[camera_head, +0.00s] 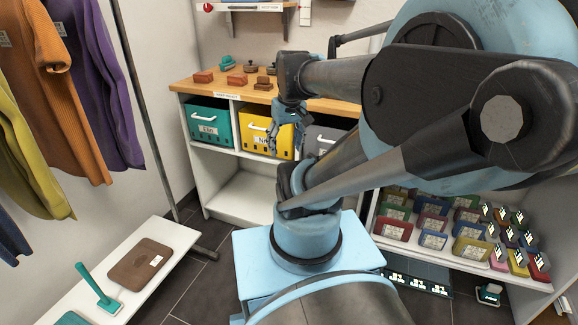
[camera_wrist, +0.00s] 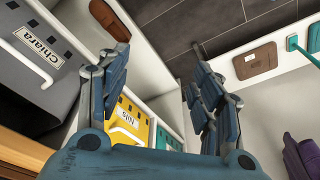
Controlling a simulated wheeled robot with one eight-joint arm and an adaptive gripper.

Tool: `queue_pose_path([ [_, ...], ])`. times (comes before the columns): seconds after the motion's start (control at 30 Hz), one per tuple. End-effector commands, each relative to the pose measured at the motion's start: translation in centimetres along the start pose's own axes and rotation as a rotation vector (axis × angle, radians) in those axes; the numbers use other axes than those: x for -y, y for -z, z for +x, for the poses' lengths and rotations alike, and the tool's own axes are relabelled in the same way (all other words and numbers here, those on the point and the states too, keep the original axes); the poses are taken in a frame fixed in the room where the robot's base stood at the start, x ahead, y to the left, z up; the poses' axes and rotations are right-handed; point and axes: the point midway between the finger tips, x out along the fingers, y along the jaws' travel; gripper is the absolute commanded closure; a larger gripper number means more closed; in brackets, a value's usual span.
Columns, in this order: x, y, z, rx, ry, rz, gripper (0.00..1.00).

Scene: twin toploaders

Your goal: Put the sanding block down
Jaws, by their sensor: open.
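My gripper (camera_head: 285,148) hangs in front of the yellow bin, below the worktop's front edge. In the wrist view its two fingers (camera_wrist: 158,55) are spread apart with nothing between them. A rounded reddish-brown block (camera_wrist: 110,20) lies in the white cabinet below the grey bin, near the left fingertip and apart from it as far as I can tell. It may be the sanding block; I cannot be sure. In the head view that spot is hidden behind my arm. Several small tools stand on the worktop, among them a brown knobbed one (camera_head: 263,83) and a red block (camera_head: 203,76).
The wooden worktop (camera_head: 185,86) tops a white cabinet with teal (camera_head: 208,122), yellow (camera_head: 262,140) and grey bins. The lower left shelf (camera_head: 240,195) is clear. A white bench (camera_head: 165,232) holds a brown pad (camera_head: 140,262). Garments hang left; colourful boxes (camera_head: 432,222) stand right.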

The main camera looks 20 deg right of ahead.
Motion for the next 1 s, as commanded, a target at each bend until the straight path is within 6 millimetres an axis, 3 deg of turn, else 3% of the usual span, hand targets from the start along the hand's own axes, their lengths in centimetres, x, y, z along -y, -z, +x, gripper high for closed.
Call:
queue_pose_path([
  [0.1, 0.1, -3.0, 2.3, 0.001, -0.023, 0.060, 0.40],
  [0.3, 0.3, -5.3, 4.3, 0.000, -0.044, 0.118, 0.40],
  [0.87, 0.3, -5.5, 4.4, 0.000, -0.046, 0.125, 0.40],
  [1.0, 0.1, -4.7, 5.0, 0.012, -0.045, 0.125, 0.40],
])
